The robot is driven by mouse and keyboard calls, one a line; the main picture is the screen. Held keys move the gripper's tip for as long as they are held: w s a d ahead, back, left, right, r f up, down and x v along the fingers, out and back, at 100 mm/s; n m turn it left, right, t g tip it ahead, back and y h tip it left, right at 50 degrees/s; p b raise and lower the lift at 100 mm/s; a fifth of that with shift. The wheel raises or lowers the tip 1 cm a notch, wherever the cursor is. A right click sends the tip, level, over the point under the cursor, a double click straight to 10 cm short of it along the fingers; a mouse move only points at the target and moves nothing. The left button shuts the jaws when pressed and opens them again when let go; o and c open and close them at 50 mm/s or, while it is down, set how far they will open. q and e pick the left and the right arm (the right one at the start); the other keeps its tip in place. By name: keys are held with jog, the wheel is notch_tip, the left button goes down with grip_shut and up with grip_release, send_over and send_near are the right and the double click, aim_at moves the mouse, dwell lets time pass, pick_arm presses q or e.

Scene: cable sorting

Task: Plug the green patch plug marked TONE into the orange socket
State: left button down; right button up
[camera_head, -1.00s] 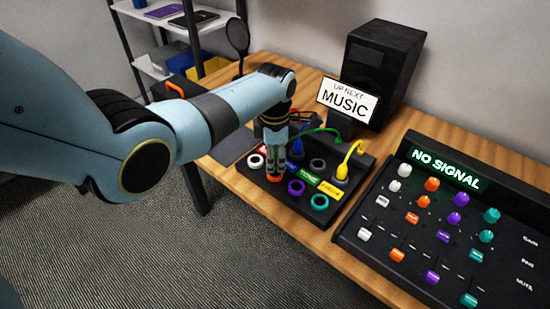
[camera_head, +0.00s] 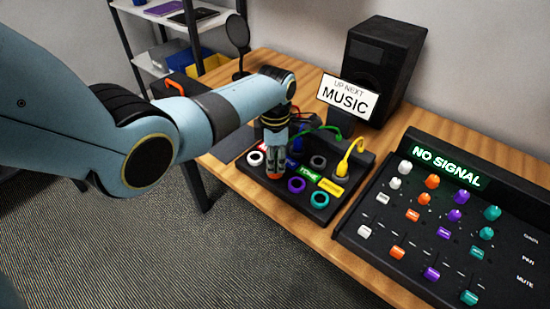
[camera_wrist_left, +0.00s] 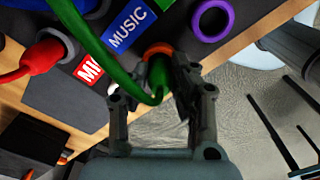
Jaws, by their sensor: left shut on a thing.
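The green plug (camera_wrist_left: 158,76) is between the fingers of my left gripper (camera_wrist_left: 160,97) in the left wrist view. Its tip meets the orange socket (camera_wrist_left: 158,49); I cannot tell how deep it sits. A green cable (camera_wrist_left: 100,50) loops from the plug. In the head view my left gripper (camera_head: 274,170) points down over the orange socket (camera_head: 274,177), shut on the plug, which the fingers mostly hide. A green TONE label (camera_head: 309,174) lies on the black patch panel (camera_head: 330,212). My right gripper is out of view.
White (camera_head: 256,158), purple (camera_head: 296,185) and teal (camera_head: 319,200) sockets are close by. A yellow plug (camera_head: 343,169) and a blue plug (camera_head: 297,144) stand behind. The mixer (camera_head: 450,220) at right reads NO SIGNAL. A MUSIC sign (camera_head: 347,96) stands before the speaker (camera_head: 385,60).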

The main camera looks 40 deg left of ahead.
pick_arm(q)
jog(key=c, duration=1)
grip_release()
jog(key=shift+c, duration=0.2)
jog(key=o, duration=0.5)
notch_tip(320, 180, up, 7)
jog(key=p, duration=0.7)
jog(key=shift+p, duration=0.4)
